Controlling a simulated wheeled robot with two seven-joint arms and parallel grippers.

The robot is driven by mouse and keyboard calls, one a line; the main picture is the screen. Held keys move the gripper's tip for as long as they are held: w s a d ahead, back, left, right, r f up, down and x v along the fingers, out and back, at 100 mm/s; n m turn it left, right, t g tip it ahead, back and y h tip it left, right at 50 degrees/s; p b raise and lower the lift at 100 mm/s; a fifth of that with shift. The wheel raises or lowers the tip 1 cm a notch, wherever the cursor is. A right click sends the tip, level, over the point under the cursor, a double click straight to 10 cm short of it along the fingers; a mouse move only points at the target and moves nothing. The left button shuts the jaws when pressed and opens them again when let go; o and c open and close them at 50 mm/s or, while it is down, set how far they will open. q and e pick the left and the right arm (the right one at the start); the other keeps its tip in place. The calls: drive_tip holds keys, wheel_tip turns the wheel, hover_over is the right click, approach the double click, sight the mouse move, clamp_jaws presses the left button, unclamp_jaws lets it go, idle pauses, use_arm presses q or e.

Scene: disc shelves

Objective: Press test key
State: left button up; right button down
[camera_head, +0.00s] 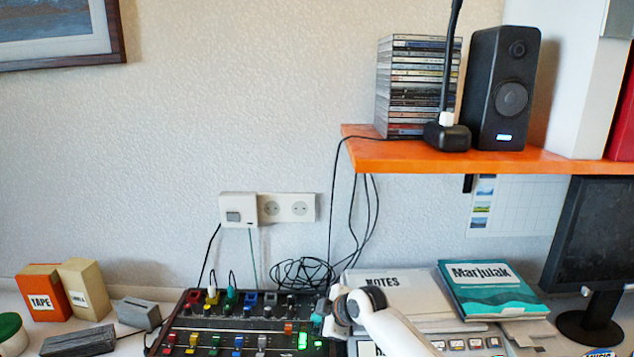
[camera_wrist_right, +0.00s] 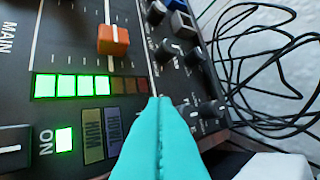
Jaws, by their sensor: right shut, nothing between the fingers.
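The dark mixer (camera_head: 240,337) stands on the desk at the bottom of the head view, with coloured sliders and knobs. In the right wrist view its panel (camera_wrist_right: 70,50) shows the words MAIN and ON, an orange slider cap (camera_wrist_right: 113,40), a partly lit green level bar (camera_wrist_right: 72,86) and a lit green square (camera_wrist_right: 64,140). Beside that square are an olive key (camera_wrist_right: 92,136) and a dark purple key (camera_wrist_right: 114,130); their lettering is unclear. I cannot read a test label. My right gripper (camera_wrist_right: 158,103), with teal fingers, is shut and empty over the panel, right of these keys. Contact is unclear.
Black cables (camera_head: 305,272) lie coiled behind the mixer. NOTES papers (camera_head: 395,290) and a teal book (camera_head: 490,285) lie to its right. An orange shelf (camera_head: 440,157) hangs above, with discs (camera_head: 400,90) and a speaker (camera_head: 505,90). A TAPE box (camera_head: 42,292) stands left.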

drive_tip(key=shift+d+f+p, duration=0.15)
drive_tip(key=shift+d+p, duration=0.15)
drive_tip(key=shift+d, duration=0.2)
drive_tip(key=shift+w, duration=0.1)
drive_tip(key=shift+r, duration=0.25)
drive_tip(key=shift+w+d+r+p, duration=0.1)
drive_tip(key=shift+r+p, duration=0.35)
drive_tip(key=shift+r, duration=0.1)
wheel_tip(320, 180, up, 4)
drive_tip(key=p, duration=0.3)
drive_tip(key=shift+r, duration=0.2)
drive_tip(key=shift+r+p, duration=0.4)
drive_tip(key=shift+p, duration=0.15)
idle(0.9)
